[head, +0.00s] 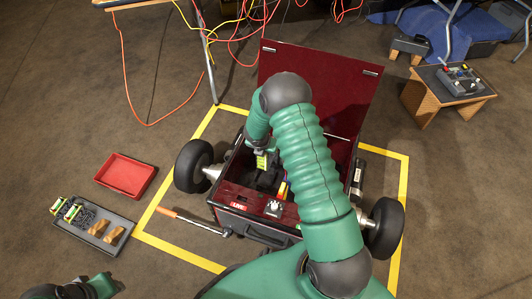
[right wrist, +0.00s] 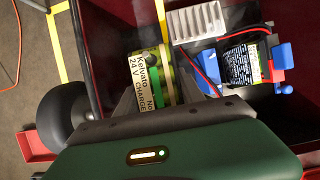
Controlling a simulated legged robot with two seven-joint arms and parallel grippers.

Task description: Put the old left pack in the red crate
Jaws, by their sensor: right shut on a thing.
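My right gripper (right wrist: 160,95) is shut on the old left pack (right wrist: 150,80), which has a green, yellow and white label. In the head view the pack (head: 262,161) shows as a yellow-green patch at the left of the dark red cart's (head: 240,196) open bay. I cannot tell whether it is clear of its seat. A second, black-labelled pack (right wrist: 240,63) sits between blue clips to its right. The red crate (head: 126,174) stands empty on the floor, left of the cart. Part of my left arm shows at the bottom left; its fingers do not show.
A grey tray (head: 122,227) with two green-and-white packs and two brown pieces lies in front of the crate. The cart's lid (head: 340,85) stands open behind. Cables hang at the back.

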